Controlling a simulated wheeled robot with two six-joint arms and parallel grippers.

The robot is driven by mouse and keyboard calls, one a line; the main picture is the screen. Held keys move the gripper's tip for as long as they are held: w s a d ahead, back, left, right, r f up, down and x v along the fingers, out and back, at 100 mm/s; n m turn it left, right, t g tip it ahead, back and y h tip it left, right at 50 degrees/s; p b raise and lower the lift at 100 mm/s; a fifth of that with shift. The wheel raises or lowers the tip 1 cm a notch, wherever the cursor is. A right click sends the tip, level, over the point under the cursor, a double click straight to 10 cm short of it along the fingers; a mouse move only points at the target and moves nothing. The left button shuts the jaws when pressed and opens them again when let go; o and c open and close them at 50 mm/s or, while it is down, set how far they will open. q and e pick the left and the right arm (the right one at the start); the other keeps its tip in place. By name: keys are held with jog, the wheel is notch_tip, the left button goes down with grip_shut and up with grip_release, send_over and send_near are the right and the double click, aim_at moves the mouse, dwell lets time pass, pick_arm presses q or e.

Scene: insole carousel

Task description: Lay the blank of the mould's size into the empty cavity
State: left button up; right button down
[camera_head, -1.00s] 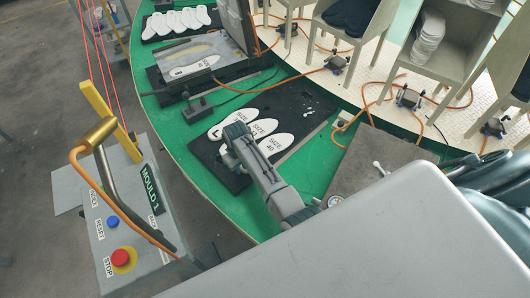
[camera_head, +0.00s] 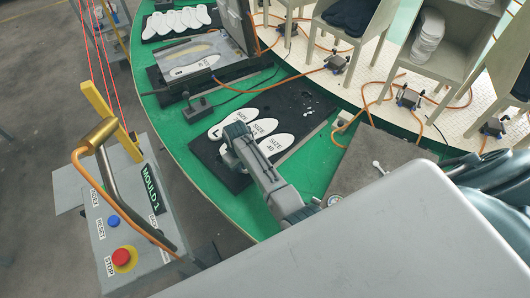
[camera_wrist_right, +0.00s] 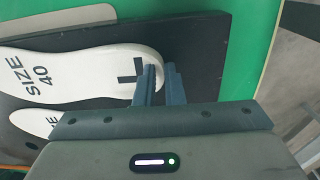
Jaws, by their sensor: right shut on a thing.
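My right gripper (camera_head: 233,143) is low over the black board (camera_head: 290,98) on the green table. In the right wrist view its fingers (camera_wrist_right: 160,82) are closed at the rounded heel end of a white blank marked SIZE 40 and L (camera_wrist_right: 70,72). Another white blank (camera_wrist_right: 38,121) lies beside it. In the head view several white blanks (camera_head: 262,127) lie on the board, partly hidden by my gripper. The open mould (camera_head: 165,57) stands behind the board. One cavity (camera_head: 190,50) shows a tan floor; a white blank (camera_head: 195,68) lies at the front one. My left gripper is not in view.
A control box (camera_head: 125,225) labelled MOULD 1, with a red stop button (camera_head: 122,258), stands at the left. The raised mould lid (camera_head: 236,25) is beside the mould. Orange hoses and shelved chairs-like stands (camera_head: 440,70) line the back. A grey plate (camera_head: 365,165) lies at the right.

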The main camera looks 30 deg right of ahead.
jog(key=shift+r, duration=0.1)
dwell(0.5)
jog(key=shift+r+p, duration=0.8)
jog(key=shift+r, duration=1.6)
